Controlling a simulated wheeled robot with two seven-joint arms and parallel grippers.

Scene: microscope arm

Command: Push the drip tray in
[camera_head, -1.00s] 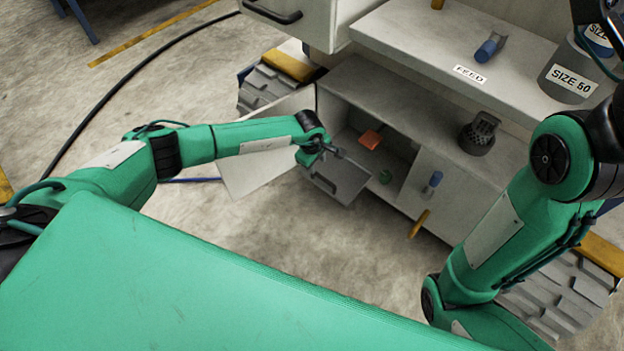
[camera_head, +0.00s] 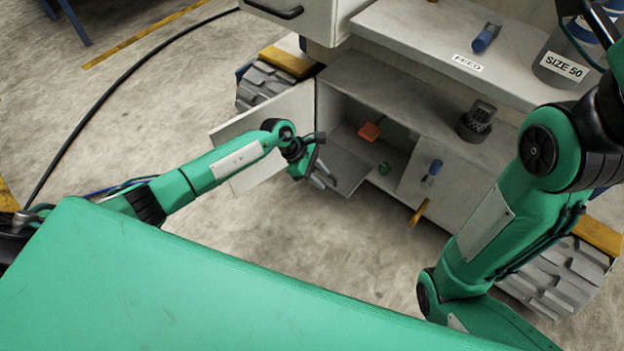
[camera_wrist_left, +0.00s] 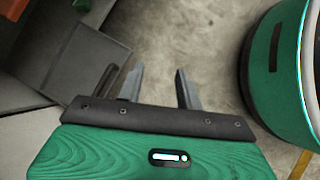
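The drip tray (camera_head: 350,173) is a flat grey plate standing out of the low open bay of the grey cabinet. My left gripper (camera_head: 325,178) is at its left front edge and hides part of it. In the left wrist view the tray (camera_wrist_left: 88,62) is left of the fingers, with a dark slot or handle on its face. My left gripper (camera_wrist_left: 158,88) is open, with bare floor between its fingers. Whether a finger touches the tray, I cannot tell. My right arm shows at the right of the head view, but I cannot make out its gripper.
An open door panel (camera_head: 262,130) stands left of the bay, behind my left arm. An orange block (camera_head: 370,131) and a green piece (camera_head: 384,168) are inside the bay. A yellow handle (camera_head: 418,213) juts out at the right. The floor in front is clear.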

